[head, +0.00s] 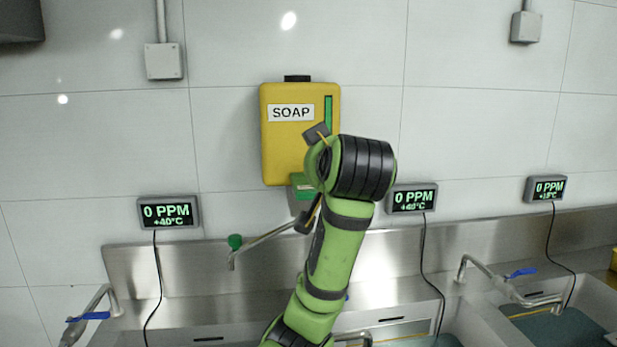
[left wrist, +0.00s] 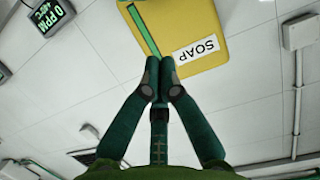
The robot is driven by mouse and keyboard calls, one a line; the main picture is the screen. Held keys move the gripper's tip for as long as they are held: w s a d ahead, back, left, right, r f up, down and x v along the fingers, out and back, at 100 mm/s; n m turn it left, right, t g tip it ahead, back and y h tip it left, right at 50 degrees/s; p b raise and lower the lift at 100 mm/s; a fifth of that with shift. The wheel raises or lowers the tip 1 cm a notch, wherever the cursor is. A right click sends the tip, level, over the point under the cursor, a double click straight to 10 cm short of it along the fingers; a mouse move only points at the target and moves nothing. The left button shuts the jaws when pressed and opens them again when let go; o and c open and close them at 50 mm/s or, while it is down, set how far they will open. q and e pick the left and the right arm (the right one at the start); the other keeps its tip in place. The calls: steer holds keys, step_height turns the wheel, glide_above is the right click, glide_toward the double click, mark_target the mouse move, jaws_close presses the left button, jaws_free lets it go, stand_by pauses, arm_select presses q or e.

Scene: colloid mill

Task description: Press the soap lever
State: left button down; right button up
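The yellow soap dispenser (head: 278,150) with a SOAP label hangs on the tiled wall. It also shows upside down in the left wrist view (left wrist: 205,30). A green part (head: 303,183) sits under the dispenser, partly covered by my left arm. I cannot tell whether it is the lever. In the wrist view my left gripper (left wrist: 161,76) has its fingertips together, empty. They overlap the dispenser's front beside the label; I cannot tell whether they touch it. In the head view my arm hides most of the gripper. My right gripper is out of view.
Grey displays (head: 168,212) (head: 412,198) (head: 545,189) with hanging cables line the wall. Taps with blue handles (head: 88,316) (head: 520,272) and sinks lie below.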

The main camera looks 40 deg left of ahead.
arm_select(q)
steer(key=shift+s+r, duration=0.25)
steer(key=shift+r, duration=0.3)
steer(key=p, duration=0.5)
glide_above(310, 190)
step_height(310, 190, down, 2)
steer(key=shift+a+f, duration=0.15)
step_height(310, 190, down, 2)
steer(key=shift+f, duration=0.25)
steer(key=shift+d+f+p, duration=0.2)
steer(key=shift+f+p, duration=0.1)
steer(key=shift+f, duration=0.55)
